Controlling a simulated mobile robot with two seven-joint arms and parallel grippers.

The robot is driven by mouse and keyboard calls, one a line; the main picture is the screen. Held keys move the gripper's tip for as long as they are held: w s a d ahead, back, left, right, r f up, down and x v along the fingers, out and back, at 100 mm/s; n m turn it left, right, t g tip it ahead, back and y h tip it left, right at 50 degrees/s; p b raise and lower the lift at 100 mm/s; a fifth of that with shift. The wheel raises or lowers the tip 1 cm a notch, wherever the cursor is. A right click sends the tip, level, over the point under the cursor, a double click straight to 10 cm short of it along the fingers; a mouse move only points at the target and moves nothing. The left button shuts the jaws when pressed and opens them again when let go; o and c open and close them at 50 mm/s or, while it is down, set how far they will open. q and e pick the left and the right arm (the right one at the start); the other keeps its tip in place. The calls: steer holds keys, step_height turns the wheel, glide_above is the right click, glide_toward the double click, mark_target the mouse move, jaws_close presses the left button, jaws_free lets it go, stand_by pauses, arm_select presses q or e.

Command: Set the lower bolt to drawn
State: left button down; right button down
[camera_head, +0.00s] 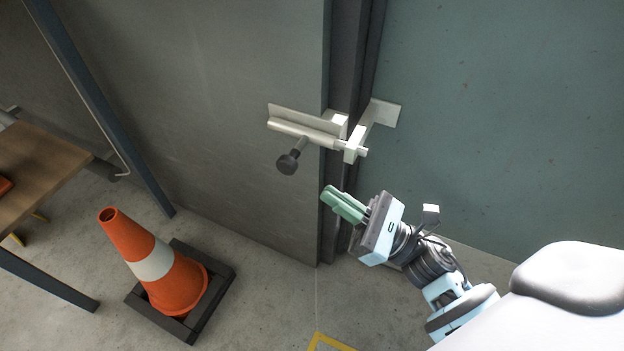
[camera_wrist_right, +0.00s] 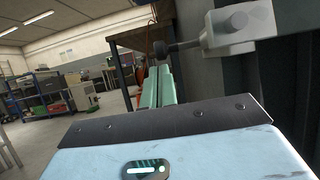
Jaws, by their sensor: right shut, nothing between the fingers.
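The lower bolt (camera_head: 303,133) is a pale metal barrel on a plate, fixed to the grey panel. Its rod end (camera_head: 363,152) reaches right through the keeper (camera_head: 356,142) beside the teal panel. A dark round knob (camera_head: 288,162) on a short stem sticks out from the barrel. My right gripper (camera_head: 326,197) has green fingers, shut and empty, below and right of the knob and apart from it. In the right wrist view the shut fingers (camera_wrist_right: 159,86) point toward the knob (camera_wrist_right: 160,49), with pale bolt metal (camera_wrist_right: 240,24) at upper right. My left gripper is out of view.
An orange cone (camera_head: 185,285) with a white band stands on a dark base at lower left. A wooden table (camera_head: 45,160) and a blue-grey post (camera_head: 100,110) are further left. The floor below the bolt is mostly clear, with a yellow line (camera_head: 330,343).

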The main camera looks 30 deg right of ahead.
mark_target(282, 171)
steer(key=x, duration=0.5)
steer(key=shift+r, duration=0.1)
steer(key=shift+w+a, duration=0.1)
steer(key=w+a, duration=0.1)
steer(key=w, duration=0.1)
steer(key=w+a+b, duration=0.1)
steer(key=a, duration=0.1)
steer(key=shift+w, duration=0.35)
steer(key=shift+w+a, duration=0.1)
steer(key=shift+w, duration=0.15)
